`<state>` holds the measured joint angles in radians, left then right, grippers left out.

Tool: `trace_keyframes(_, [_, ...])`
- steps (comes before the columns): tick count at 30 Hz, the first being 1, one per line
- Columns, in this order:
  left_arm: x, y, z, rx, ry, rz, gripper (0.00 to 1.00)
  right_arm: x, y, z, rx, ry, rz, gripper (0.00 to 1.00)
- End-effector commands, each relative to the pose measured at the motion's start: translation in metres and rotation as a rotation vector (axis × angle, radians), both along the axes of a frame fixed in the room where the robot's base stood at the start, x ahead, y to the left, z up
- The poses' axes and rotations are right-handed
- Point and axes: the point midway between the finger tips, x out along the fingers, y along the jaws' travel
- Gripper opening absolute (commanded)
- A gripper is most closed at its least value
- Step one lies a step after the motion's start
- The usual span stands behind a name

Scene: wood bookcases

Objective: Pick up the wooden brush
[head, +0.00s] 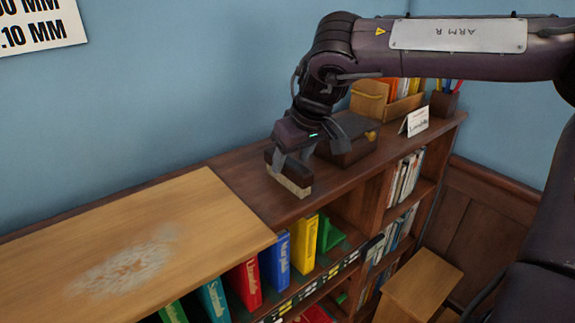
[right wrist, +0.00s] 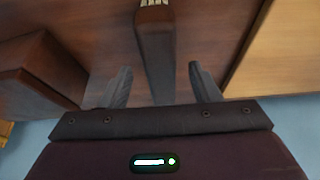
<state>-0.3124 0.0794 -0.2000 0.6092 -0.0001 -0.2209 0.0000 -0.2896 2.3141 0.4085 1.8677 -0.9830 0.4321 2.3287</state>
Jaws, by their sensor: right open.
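The wooden brush (head: 290,184) has a dark brown body and a pale bristle strip. In the head view it is on or just above the dark top of the bookcase, under my right gripper (head: 293,160). In the right wrist view the brush (right wrist: 155,50) runs lengthwise between the two fingers of my right gripper (right wrist: 161,85). The gripper is open, with a visible gap on each side of the brush. My left gripper is not in view.
A dark box (head: 350,140) stands close behind the right gripper. A wooden file holder (head: 369,100), a small sign (head: 415,121) and a pen cup (head: 443,104) are farther back. A lighter worn board (head: 190,225) lies to the left. Coloured binders (head: 304,243) fill the shelf below.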

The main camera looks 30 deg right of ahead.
Motion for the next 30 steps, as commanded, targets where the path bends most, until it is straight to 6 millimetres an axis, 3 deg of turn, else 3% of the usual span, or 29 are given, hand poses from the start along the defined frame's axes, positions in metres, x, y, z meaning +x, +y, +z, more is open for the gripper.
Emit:
trace_keyframes(1, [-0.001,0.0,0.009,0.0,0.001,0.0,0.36,0.003,0.001,-0.004,-0.001,0.007,0.0,0.56])
trace_keyframes(6, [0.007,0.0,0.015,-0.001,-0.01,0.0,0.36,0.012,0.001,-0.024,-0.002,0.003,0.001,0.56])
trace_keyframes(13, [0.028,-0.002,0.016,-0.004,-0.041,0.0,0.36,0.013,0.001,-0.029,-0.001,-0.001,0.0,0.56])
trace_keyframes(30, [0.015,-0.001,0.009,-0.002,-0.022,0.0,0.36,0.013,0.001,-0.032,-0.001,-0.001,0.001,0.56])
